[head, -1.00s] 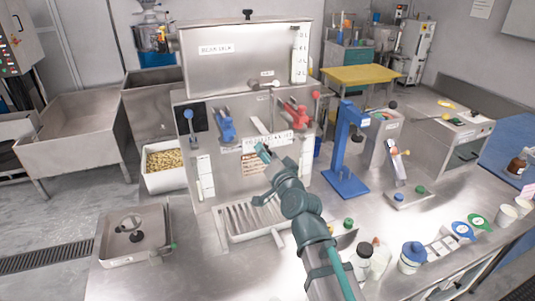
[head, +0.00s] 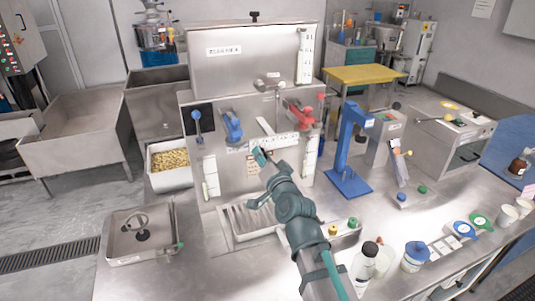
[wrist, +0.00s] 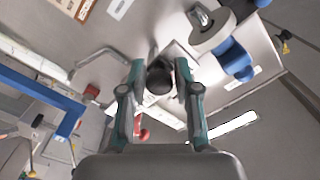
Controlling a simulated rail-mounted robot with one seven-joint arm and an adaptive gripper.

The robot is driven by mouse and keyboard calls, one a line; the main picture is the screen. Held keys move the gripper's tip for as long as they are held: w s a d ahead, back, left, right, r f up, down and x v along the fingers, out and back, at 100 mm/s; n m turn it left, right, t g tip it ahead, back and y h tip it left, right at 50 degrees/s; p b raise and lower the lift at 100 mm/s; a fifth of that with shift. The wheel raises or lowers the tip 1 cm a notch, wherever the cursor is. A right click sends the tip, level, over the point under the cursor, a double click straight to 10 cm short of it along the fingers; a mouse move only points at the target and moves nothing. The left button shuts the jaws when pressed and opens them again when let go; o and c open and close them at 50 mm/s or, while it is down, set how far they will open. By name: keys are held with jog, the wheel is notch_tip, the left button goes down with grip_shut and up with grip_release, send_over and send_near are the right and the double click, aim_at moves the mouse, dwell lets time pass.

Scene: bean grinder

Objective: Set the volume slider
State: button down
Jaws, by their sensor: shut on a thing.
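In the head view the knob is hidden by the gripper. The slider's track and scale marks cannot be made out clearly.
Left of my gripper is a blue spout (head: 232,126), and to the right a red one (head: 299,117). A slatted drip tray (head: 247,222) lies below. A blue stand (head: 349,150) is on the right. Bottles (head: 363,268) stand at the front.

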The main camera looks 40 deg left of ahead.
jog(key=shift+w+d, duration=0.1)
jog(key=shift+w, duration=0.05)
jog(key=c, duration=0.9)
grip_release()
jog(key=shift+c, duration=0.2)
jog(key=v, duration=0.7)
jog(key=shift+d, duration=0.2)
